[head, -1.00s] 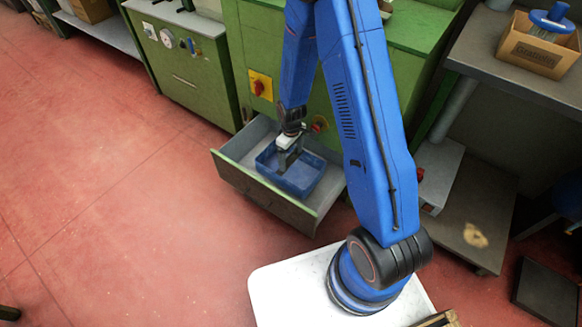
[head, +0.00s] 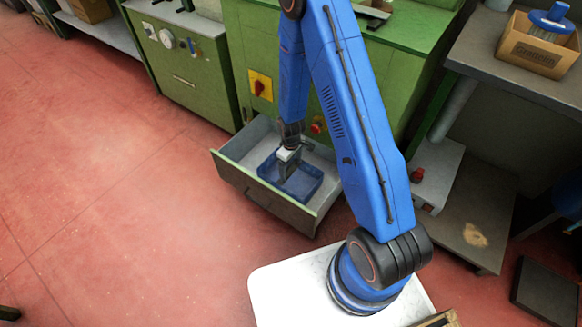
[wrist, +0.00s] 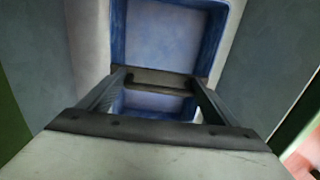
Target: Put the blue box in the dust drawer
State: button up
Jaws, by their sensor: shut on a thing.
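The blue box (head: 303,183) is an open, shallow tray inside the pulled-out dust drawer (head: 258,192) of the green machine. Drawer walls surround it in the head view. My gripper (head: 283,172) reaches down into the drawer and is shut on the blue box. In the wrist view the box (wrist: 165,38) lies beyond and between the fingers of my gripper (wrist: 160,82). The exact grip on its wall is hard to make out. Whether the box's underside touches the drawer floor is hidden.
The green machine (head: 400,70) stands directly behind the drawer, with a red knob (head: 318,125) just above it. A grey bench (head: 530,88) with a cardboard box (head: 537,52) is at the right. Red floor (head: 110,200) at left is clear.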

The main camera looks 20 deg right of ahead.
aim_at(291, 172)
jog(key=shift+f, duration=0.15)
jog(key=o, duration=1.5)
notch_tip(291, 172, up, 12)
jog(key=shift+r, duration=0.15)
jog(key=shift+s, duration=0.1)
